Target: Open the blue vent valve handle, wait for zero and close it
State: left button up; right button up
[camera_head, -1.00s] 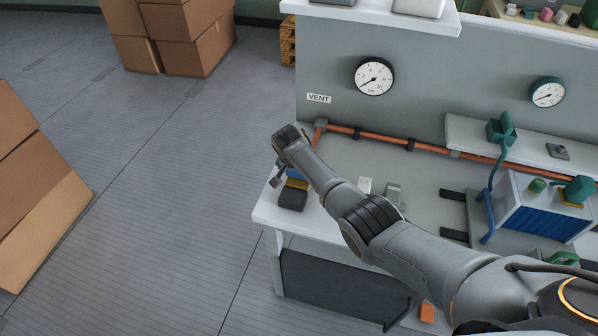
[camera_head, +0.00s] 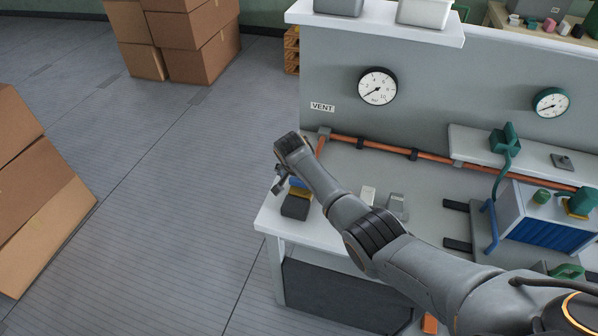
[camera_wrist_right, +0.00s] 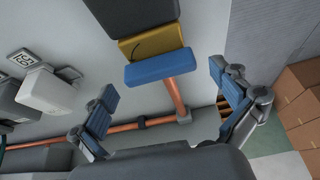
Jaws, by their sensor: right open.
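The blue vent valve handle (camera_wrist_right: 160,67) is a short bar in the right wrist view, with a yellow part (camera_wrist_right: 150,42) and a black block (camera_wrist_right: 130,14) beyond it. In the head view the yellow part and black block (camera_head: 295,208) sit at the bench's left corner; my arm partly hides the handle (camera_head: 299,183). My right gripper (camera_wrist_right: 162,84) is open, with one finger either side of the handle and apart from it; its fingers show small in the head view (camera_head: 281,181). The VENT label (camera_head: 322,107) is beside a white gauge (camera_head: 377,86), needle pointing lower left. My left gripper is out of view.
A copper pipe (camera_head: 383,150) runs along the back of the bench. Two small grey-white items (camera_head: 397,203) lie near my arm. A blue-sided unit (camera_head: 545,218) stands at right.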

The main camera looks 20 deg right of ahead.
jog(key=v, duration=1.1)
jog(key=shift+s, duration=0.1)
jog(key=s+d+f+n+y, duration=0.1)
jog(key=s+f+n, duration=0.1)
jog(key=s+f, duration=0.5)
jog(key=s+d+f+n+y, duration=0.1)
jog(key=s+f+n, duration=0.1)
jog(key=s, duration=0.9)
jog(key=s+d+r+n, duration=0.1)
jog(key=s+r+n, duration=0.15)
jog(key=s, duration=0.75)
jog(key=s+d+r+n, duration=0.1)
jog(key=s+n, duration=0.2)
jog(key=s, duration=0.7)
notch_tip(320, 180, down, 30)
jog(key=s+g+b, duration=0.1)
jog(key=s+b, duration=0.1)
jog(key=b, duration=0.1)
jog(key=s+d+f+g+b, duration=0.1)
jog(key=s+d+f+b, duration=0.1)
jog(key=s+f, duration=1.4)
jog(key=shift+s+d+f+g+y, duration=0.2)
jog(key=shift+f+g+y, duration=0.1)
jog(key=shift+f, duration=0.35)
